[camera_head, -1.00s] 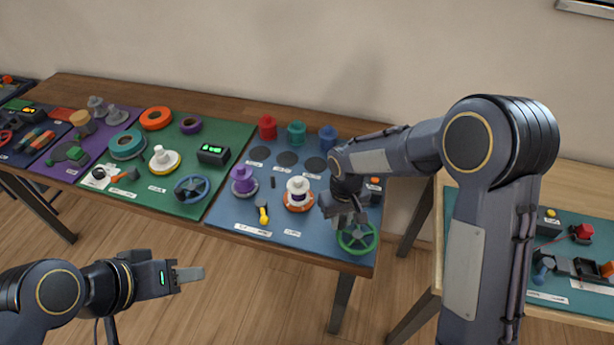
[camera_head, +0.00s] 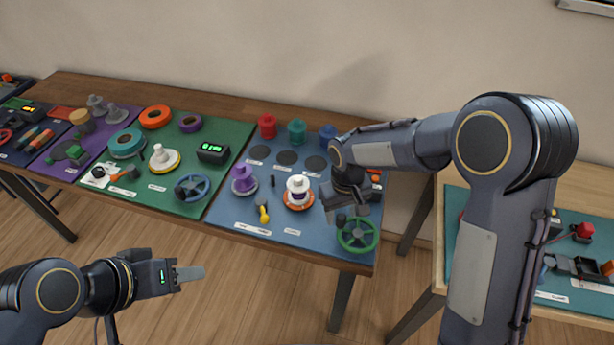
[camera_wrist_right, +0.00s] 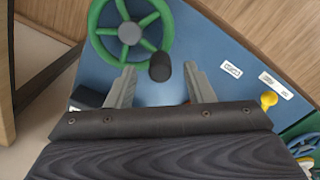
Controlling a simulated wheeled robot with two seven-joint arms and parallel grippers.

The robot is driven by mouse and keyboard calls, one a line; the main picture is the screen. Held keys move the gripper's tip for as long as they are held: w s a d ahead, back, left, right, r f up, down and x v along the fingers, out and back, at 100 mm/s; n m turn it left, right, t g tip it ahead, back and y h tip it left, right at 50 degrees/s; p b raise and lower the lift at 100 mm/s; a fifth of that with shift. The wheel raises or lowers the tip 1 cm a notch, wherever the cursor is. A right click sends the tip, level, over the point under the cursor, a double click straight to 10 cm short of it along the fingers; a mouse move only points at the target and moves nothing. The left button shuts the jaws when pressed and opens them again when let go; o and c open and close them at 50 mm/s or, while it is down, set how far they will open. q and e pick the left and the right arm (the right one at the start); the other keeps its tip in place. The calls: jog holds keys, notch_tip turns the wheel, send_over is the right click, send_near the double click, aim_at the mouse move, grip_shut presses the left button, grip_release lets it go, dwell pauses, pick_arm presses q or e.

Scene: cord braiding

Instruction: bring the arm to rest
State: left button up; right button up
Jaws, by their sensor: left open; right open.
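My right arm reaches over the blue mat (camera_head: 225,212) from the right. My right gripper (camera_head: 335,212) is open and empty above the mat, just behind the green handwheel (camera_head: 358,235). In the right wrist view the open right gripper (camera_wrist_right: 155,88) has the knob (camera_wrist_right: 160,67) of the green wheel (camera_wrist_right: 129,32) showing between and beyond its fingers; I cannot tell the exact gap. My left gripper (camera_head: 190,274) is open and empty over the floor, in front of the table. Part of the mat under my right arm is hidden.
A white-topped spool on an orange base (camera_head: 298,193), a purple spool (camera_head: 244,178) and a yellow-handled tool (camera_head: 263,212) lie left of my right gripper. Red (camera_head: 267,126), teal (camera_head: 297,132) and blue spools stand behind. A second table (camera_head: 430,243) is at the right.

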notch_tip(320, 180, up, 5)
jog(key=shift+r, duration=0.35)
jog(key=s+d+r+m+t+y, duration=0.2)
jog(key=s+d+r, duration=0.35)
jog(key=s, duration=0.25)
jog(key=s+d+r+m+t+y, duration=0.1)
jog(key=s+d+r+m+y, duration=0.1)
jog(key=s+d+r, duration=0.35)
jog(key=s+d+f+m+t, duration=0.1)
jog(key=s+f+t, duration=0.1)
jog(key=s, duration=0.7)
jog(key=shift+s+f+m+t, duration=0.2)
jog(key=shift+m+t, duration=0.1)
jog(key=shift+t, duration=0.1)
